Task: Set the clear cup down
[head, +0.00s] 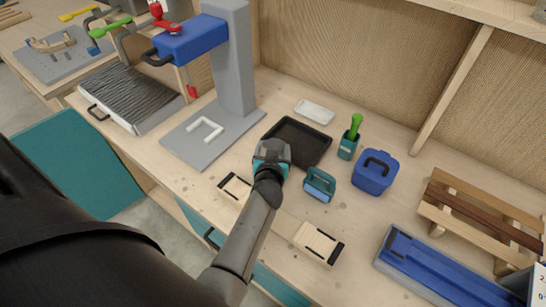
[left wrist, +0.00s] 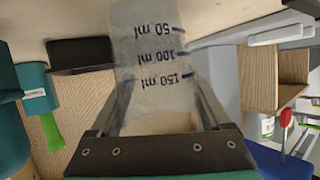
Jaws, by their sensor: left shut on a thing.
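The clear cup (left wrist: 152,62), with dark 50, 100 and 150 ml marks, fills the middle of the left wrist view. That view is upside down, so the cup's lower part points to the top edge. My left gripper (head: 271,152) is shut on the cup, with one finger on each side of it (left wrist: 160,110). In the head view the gripper is over the bench (head: 160,150), just in front of the black tray (head: 297,142), and it hides the cup. I cannot tell whether the cup touches the bench. My right gripper is not in view.
A grey press stand (head: 188,135) with a white bracket is to the left. A teal holder with a green handle (head: 349,143), a small teal box (head: 319,184) and a blue bin (head: 374,173) stand to the right. A wooden rack (head: 480,215) is at the far right.

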